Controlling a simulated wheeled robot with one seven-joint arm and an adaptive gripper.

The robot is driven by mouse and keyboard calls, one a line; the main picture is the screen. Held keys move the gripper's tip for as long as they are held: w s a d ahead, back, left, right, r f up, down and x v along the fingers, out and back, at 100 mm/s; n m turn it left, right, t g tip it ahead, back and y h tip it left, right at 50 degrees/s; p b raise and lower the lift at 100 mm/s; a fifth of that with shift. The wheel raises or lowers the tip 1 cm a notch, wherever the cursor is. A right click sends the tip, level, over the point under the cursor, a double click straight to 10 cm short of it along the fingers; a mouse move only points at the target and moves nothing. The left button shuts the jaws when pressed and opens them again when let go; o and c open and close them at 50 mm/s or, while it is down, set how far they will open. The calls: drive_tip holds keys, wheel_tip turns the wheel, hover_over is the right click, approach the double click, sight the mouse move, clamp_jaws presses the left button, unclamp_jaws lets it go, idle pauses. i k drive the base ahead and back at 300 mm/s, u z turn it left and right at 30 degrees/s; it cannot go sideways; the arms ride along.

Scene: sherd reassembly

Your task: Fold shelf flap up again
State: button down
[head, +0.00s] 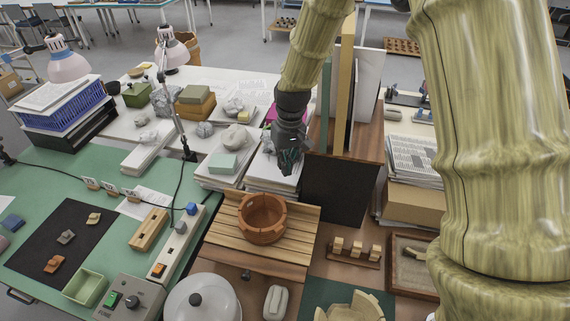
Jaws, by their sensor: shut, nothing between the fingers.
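My gripper (288,167) is shut and empty. It points down over a stack of papers, just left of a wooden shelf (372,146) with upright boards on it. A dark panel or opening (338,192) shows below the shelf's front edge; I cannot tell whether it is the flap hanging down. My gripper appears apart from it. A slatted wooden board (222,228) lies in front, with a terracotta bowl (263,222) on it. My arm hides part of the area to the right.
A lamp (172,52) stands at the back left. Paper stacks (272,177) lie beneath my gripper. A small rack of wooden blocks (354,252) and a tray (402,275) are at front right. A white domed lid (203,299) is at the front.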

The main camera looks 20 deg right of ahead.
sight(251, 262)
drive_tip(key=k, duration=1)
